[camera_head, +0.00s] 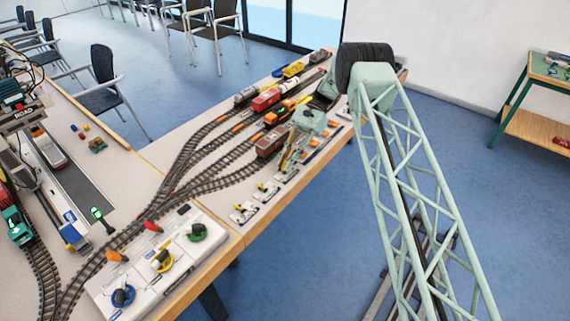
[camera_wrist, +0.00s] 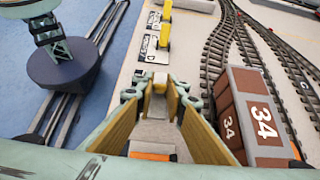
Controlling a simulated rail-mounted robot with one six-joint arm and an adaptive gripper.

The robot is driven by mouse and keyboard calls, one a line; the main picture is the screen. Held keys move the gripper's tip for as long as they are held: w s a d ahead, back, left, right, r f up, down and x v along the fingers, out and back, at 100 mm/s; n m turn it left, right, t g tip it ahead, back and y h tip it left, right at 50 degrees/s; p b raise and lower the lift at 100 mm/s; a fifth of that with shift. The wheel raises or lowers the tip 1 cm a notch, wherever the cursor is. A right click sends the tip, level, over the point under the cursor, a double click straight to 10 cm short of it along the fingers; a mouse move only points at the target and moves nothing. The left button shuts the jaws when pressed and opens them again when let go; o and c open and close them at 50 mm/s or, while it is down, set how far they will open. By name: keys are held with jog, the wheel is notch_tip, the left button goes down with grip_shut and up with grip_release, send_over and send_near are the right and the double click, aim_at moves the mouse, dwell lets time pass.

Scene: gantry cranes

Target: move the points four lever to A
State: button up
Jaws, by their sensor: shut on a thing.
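My gripper (camera_head: 293,150) is low over the row of points levers along the front edge of the far table. In the wrist view its two wood-coloured pads (camera_wrist: 160,92) are on either side of a lever with a pale yellow handle (camera_wrist: 159,80), and the gripper is shut on it. In the head view, nearer levers (camera_head: 243,210) and (camera_head: 267,191) stand free. I cannot read the held lever's number or its A mark.
A brown wagon marked 34 (camera_wrist: 250,115) stands close to the right of my gripper. Tracks (camera_head: 190,165) curve past the levers. A white control panel (camera_head: 150,285) with coloured knobs is at the near corner. Open floor (camera_head: 290,270) lies in front of the table.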

dwell(0.4)
jog(key=o, duration=0.9)
jog(key=shift+w+d, duration=0.15)
jog(key=shift+w, duration=0.05)
jog(key=shift+v, duration=5.1)
jog(key=shift+w+d+r, duration=0.2)
jog(key=shift+w+d, duration=0.1)
jog(key=shift+w, duration=0.2)
jog(key=shift+r, duration=0.2)
